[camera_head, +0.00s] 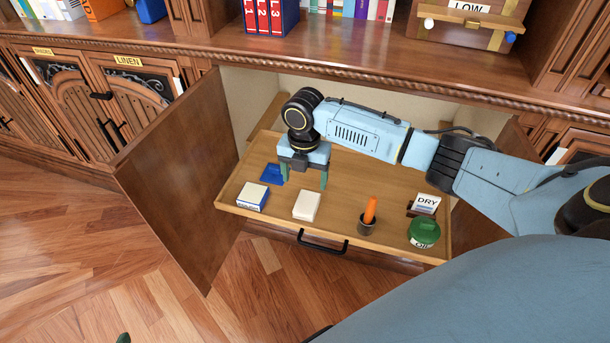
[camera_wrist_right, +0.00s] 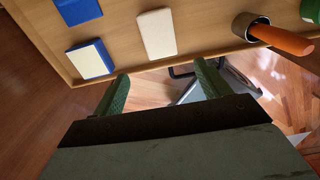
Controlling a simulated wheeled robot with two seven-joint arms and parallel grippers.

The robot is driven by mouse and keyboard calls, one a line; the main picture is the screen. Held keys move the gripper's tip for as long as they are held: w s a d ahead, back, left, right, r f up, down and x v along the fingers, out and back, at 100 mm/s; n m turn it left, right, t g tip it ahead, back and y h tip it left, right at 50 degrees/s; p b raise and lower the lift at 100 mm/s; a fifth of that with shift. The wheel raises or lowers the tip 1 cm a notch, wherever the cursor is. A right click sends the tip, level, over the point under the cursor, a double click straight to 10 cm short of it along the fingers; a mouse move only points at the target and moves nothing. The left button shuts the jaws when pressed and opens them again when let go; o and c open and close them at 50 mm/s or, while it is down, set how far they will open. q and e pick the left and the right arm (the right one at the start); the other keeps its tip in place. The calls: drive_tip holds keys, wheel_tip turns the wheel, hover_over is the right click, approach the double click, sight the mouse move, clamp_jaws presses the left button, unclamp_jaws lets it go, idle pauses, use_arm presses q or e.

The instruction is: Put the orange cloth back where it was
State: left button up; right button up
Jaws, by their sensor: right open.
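I cannot make out an orange cloth in either view. My right gripper (camera_head: 304,178) is open and empty above the pulled-out wooden drawer (camera_head: 235,202). Its green fingers also show apart in the right wrist view (camera_wrist_right: 163,76), with nothing between them. An orange piece (camera_head: 370,209) stands upright in a small dark cup (camera_head: 365,228) near the drawer's front; in the wrist view it looks like a handle (camera_wrist_right: 280,39). Only a green tip, seemingly of my left gripper (camera_head: 123,338), shows at the bottom edge; its jaws are hidden.
The drawer also holds a blue piece (camera_head: 272,174), a blue-and-white block (camera_head: 252,196), a cream block (camera_head: 307,205), a DRY card (camera_head: 426,203) and a green jar (camera_head: 424,232). An open cabinet door (camera_head: 180,180) stands left. A LINEN cabinet (camera_head: 130,90) is further left. Floor there is clear.

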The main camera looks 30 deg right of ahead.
drive_tip(key=s+a+f+m+t+y, duration=0.1)
drive_tip(key=s+a+m+t+y, duration=0.1)
drive_tip(key=s+a+m, duration=0.5)
drive_tip(key=s+a+f+m+t+y, duration=0.2)
drive_tip(key=s+a+m+t, duration=0.1)
drive_tip(key=a, duration=0.7)
drive_tip(key=s+d+r+m+t+h, duration=0.2)
drive_tip(key=s+d+r+m+t, duration=0.2)
drive_tip(key=m, duration=0.9)
drive_tip(key=s+d+r, duration=0.2)
drive_tip(key=s+r, duration=0.1)
drive_tip(key=r, duration=0.1)
drive_tip(key=shift+s+d+r+m+t, duration=0.2)
drive_tip(key=shift+s+m+t, duration=0.1)
drive_tip(key=shift+t, duration=0.1)
